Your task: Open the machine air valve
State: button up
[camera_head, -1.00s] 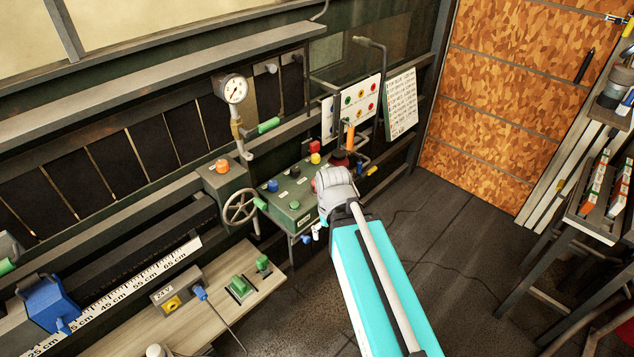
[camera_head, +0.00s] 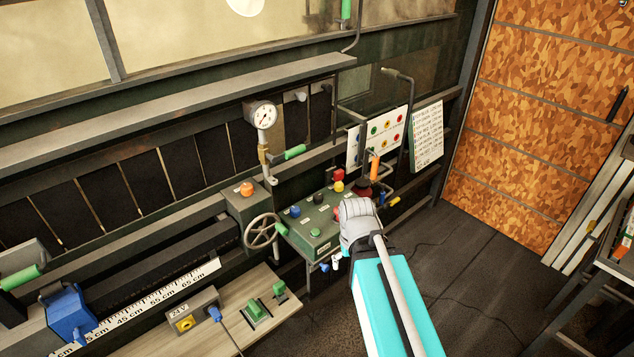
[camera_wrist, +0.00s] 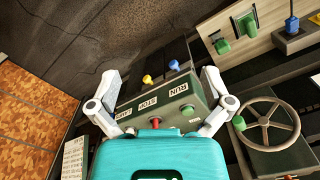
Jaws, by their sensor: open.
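No label I can read names the machine air valve, so I cannot tell which handle it is. A green-handled valve (camera_head: 294,152) sits beside the pressure gauge (camera_head: 262,115). A blue handle (camera_head: 324,267) hangs below the front of the green control box (camera_head: 318,232), and a yellow handle (camera_head: 394,202) lies behind it at the right. In the wrist view a yellow handle (camera_wrist: 147,79) and a blue handle (camera_wrist: 174,65) show beyond the box edge, between my fingers in the picture. My gripper (camera_wrist: 161,77) is open and empty. In the head view my arm hides its fingers.
A spoked handwheel (camera_head: 262,231) stands left of the control box. Labelled buttons, including a green one (camera_wrist: 188,109), face my wrist camera. A wooden bench (camera_head: 262,328) with green switches is at lower left. Dark floor (camera_head: 490,260) is open at the right.

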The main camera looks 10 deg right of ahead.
aim_at(300, 149)
jog(key=z, duration=1.5)
jog(key=i, duration=1.25)
jog(key=u, duration=0.55)
